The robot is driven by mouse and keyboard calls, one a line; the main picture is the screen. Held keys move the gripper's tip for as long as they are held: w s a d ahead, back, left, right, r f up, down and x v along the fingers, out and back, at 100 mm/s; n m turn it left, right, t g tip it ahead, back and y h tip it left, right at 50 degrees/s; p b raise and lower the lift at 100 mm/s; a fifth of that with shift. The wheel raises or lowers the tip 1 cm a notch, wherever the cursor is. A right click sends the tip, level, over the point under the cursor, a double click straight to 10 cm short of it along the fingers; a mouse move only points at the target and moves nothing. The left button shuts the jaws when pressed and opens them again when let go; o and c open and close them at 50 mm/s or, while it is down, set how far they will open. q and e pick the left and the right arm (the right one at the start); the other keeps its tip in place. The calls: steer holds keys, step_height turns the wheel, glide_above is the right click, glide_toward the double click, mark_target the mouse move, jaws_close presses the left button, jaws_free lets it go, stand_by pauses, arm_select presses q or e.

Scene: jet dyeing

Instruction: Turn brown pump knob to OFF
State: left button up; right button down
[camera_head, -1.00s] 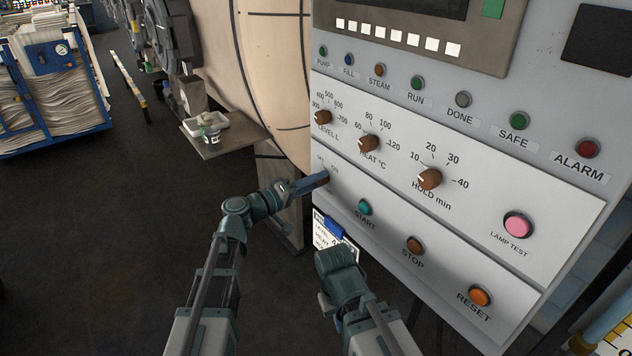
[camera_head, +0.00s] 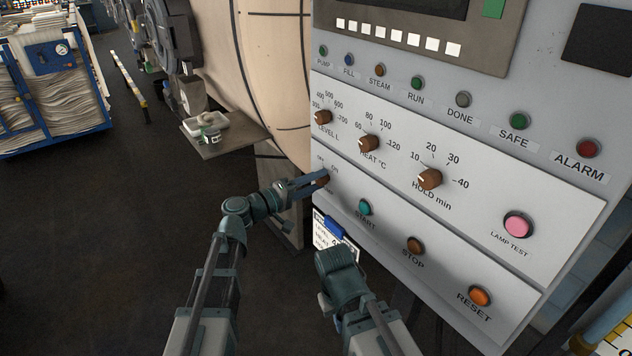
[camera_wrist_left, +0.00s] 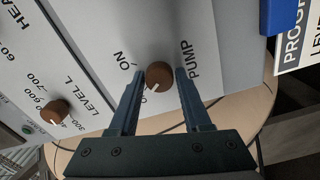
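The brown pump knob (camera_head: 322,181) sits at the lower left of the white control panel (camera_head: 480,230). In the left wrist view the round pump knob (camera_wrist_left: 158,75) stands between the two fingers of my left gripper (camera_wrist_left: 160,74), with a small gap on each side. The left gripper (camera_head: 318,180) is open around the knob in the head view too. The knob's white mark points down-left in the wrist view, towards a label partly hidden by a finger. The ON label (camera_wrist_left: 128,60) is further up, away from the mark. My right arm shows at bottom centre; its fingers are hidden.
Brown level (camera_head: 322,117), heat (camera_head: 368,143) and hold (camera_head: 429,179) knobs sit above and to the right. The start button (camera_head: 364,207) and stop button (camera_head: 414,245) are close by. A card with a blue clip (camera_head: 333,229) hangs below. A small shelf (camera_head: 235,138) stands left.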

arm_select(q)
steer(key=o, duration=0.3)
steer(key=v, duration=1.4)
